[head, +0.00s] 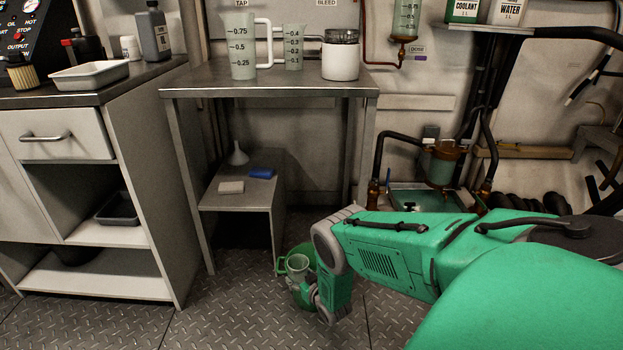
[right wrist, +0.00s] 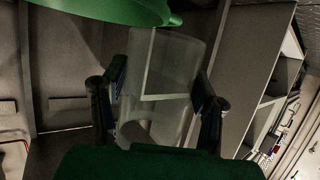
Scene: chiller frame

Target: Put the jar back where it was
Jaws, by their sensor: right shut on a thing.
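My right gripper (head: 298,278) is low, in front of the steel table, with the arm reaching in from the right. In the right wrist view its two fingers (right wrist: 157,105) are shut on the sides of a clear, jar-like vessel (right wrist: 160,75). A white jar with a clear upper part (head: 341,62) stands upright on the table. My left gripper is not in view.
The steel table (head: 200,87) also carries two measuring jugs (head: 240,50) (head: 293,50). A low shelf (head: 260,193) below holds a funnel and a blue block. A cabinet (head: 140,160) stands left, and pipework (head: 440,165) right. Table space is free at the front and between jugs and jar.

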